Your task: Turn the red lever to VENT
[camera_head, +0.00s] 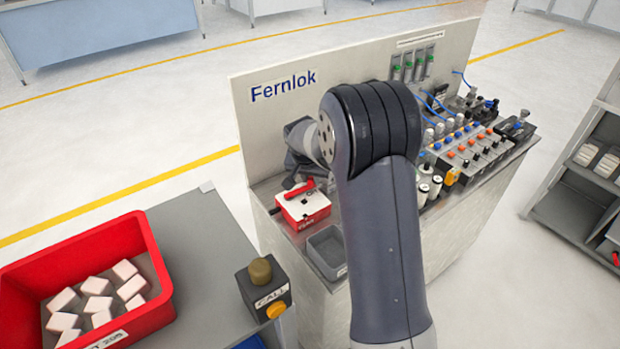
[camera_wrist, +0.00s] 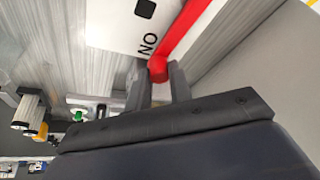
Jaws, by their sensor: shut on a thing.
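The red lever (camera_head: 298,190) lies across the white top of a small red-sided box (camera_head: 302,209) on the bench. In the wrist view the lever (camera_wrist: 188,26) runs over the white plate (camera_wrist: 120,28) to a rounded red end between my fingers. My gripper (camera_wrist: 158,84) is shut on that end. In the head view my gripper (camera_head: 291,183) is at the lever's far-left end, partly hidden by my own arm. The plate shows the letters "NO" beside a black square. The VENT mark cannot be read in either view.
A grey open bin (camera_head: 327,250) sits just in front of the box. The upright Fernlok panel (camera_head: 262,125) stands close behind my gripper. Valves and bottles (camera_head: 470,145) fill the bench's right side. A red crate (camera_head: 150,262) of white blocks and a CALL button box (camera_head: 264,290) are at left.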

